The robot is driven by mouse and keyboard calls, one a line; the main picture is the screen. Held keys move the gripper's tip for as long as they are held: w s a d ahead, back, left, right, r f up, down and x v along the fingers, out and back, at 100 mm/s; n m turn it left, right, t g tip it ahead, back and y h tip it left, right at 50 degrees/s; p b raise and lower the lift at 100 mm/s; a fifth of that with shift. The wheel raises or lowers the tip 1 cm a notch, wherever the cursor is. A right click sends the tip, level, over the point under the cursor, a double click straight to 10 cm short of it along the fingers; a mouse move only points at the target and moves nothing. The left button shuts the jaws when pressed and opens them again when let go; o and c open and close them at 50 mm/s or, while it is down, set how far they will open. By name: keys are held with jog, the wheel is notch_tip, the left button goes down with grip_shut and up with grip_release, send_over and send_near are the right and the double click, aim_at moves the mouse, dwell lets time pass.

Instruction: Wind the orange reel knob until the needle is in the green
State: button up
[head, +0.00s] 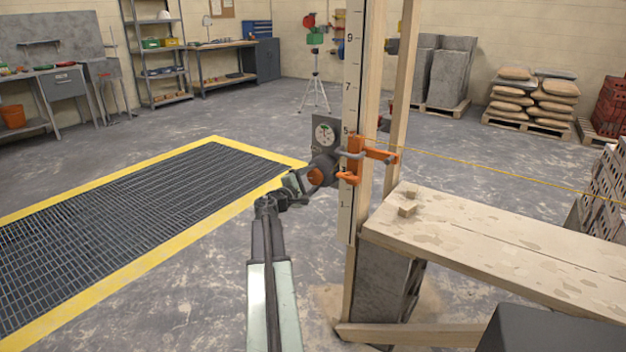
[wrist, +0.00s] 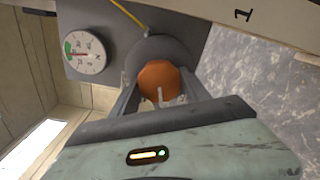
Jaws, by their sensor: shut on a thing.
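The orange reel knob (wrist: 158,80) sits on a dark grey round reel (wrist: 178,50) in the wrist view. My gripper (wrist: 160,97) is shut on the knob, one finger on each side. The white dial (wrist: 86,50) is on a grey plate beside the reel. Its green band is on the dial's left side in the wrist view. The red needle lies near the lower edge of the green; I cannot tell exactly whether it is inside. In the head view the dial (head: 324,134) is too small to read.
A numbered staff (head: 350,90) stands right behind the reel, with an orange clamp (head: 357,160) on it. A yellow line (head: 480,168) runs right from it. A plank bench (head: 480,235) stands to the right. A floor grating (head: 150,220) lies left.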

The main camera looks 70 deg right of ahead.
jog(key=shift+w+d+m, duration=0.1)
jog(key=shift+m, duration=0.4)
jog(key=o, duration=1.4)
jog(key=v, duration=0.8)
